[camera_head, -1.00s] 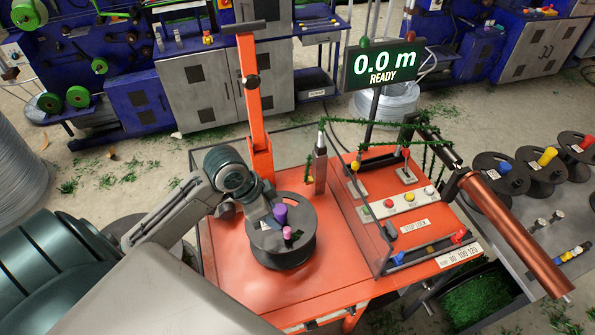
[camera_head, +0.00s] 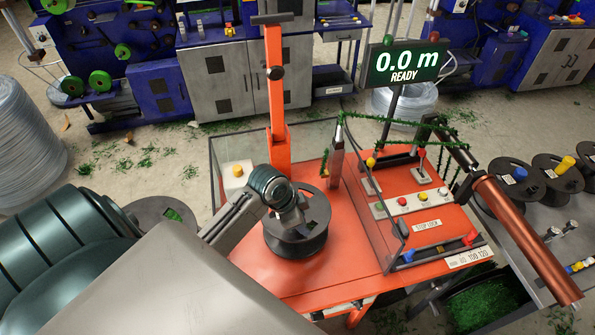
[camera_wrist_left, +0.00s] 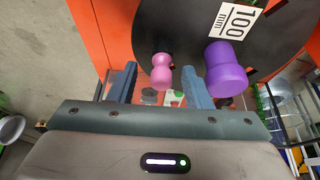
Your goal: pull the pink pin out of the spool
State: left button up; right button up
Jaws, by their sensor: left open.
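The black spool (camera_head: 284,243) sits on the orange machine table in the head view. My left gripper (camera_head: 302,213) is over its top and hides the pins there. In the left wrist view my left gripper (camera_wrist_left: 158,78) is open, with a finger on each side of the pink pin (camera_wrist_left: 161,71). The pin stands in the spool face (camera_wrist_left: 180,25) and shows a gap to both fingers. A larger purple pin (camera_wrist_left: 226,72) stands to the right, outside the right finger. A "100 mm" label is on the spool. My right gripper is not in view.
An upright orange post (camera_head: 276,90) rises behind the spool. A metal post (camera_head: 336,160) with green twisted wire and a control panel (camera_head: 415,200) stand to the right. A yellow knob (camera_head: 238,170) is at the table's left. More spools (camera_head: 510,180) stand far right.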

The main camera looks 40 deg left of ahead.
pick_arm(q)
jog(key=shift+w+f, duration=0.1)
jog(key=shift+w, duration=0.1)
grip_shut()
dwell(0.6)
jog(key=shift+r, duration=2.5)
